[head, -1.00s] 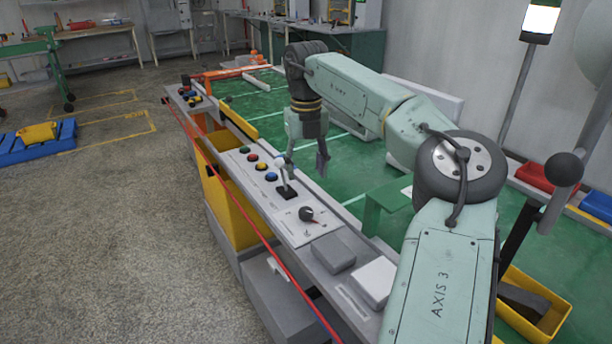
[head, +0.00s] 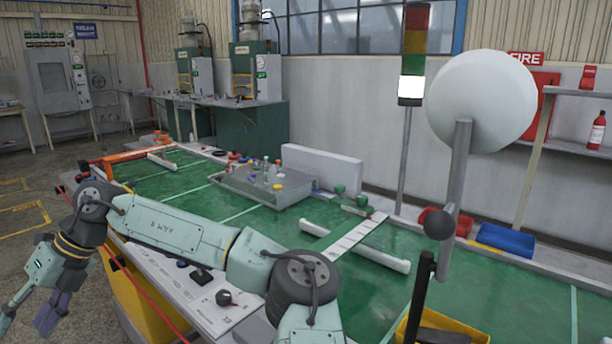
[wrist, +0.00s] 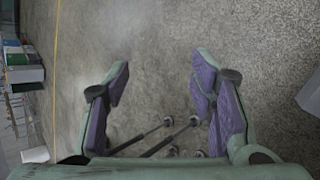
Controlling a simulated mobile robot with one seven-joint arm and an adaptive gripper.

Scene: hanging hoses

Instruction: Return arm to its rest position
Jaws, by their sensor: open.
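My gripper (head: 28,318) is at the lower left of the head view, at the end of my pale green arm, out past the left edge of the green table. Its purple-padded fingers are spread apart with nothing between them. In the wrist view, my gripper (wrist: 160,92) is open over bare grey concrete floor. The arm stretches across the near side of the table from the lower middle to the left.
The green table (head: 240,220) carries a grey tray (head: 262,187) with several small items and a white ruled strip (head: 352,238). A control panel (head: 190,290) lies under the arm. A lamp tower (head: 412,55) and a white globe (head: 482,100) stand at right.

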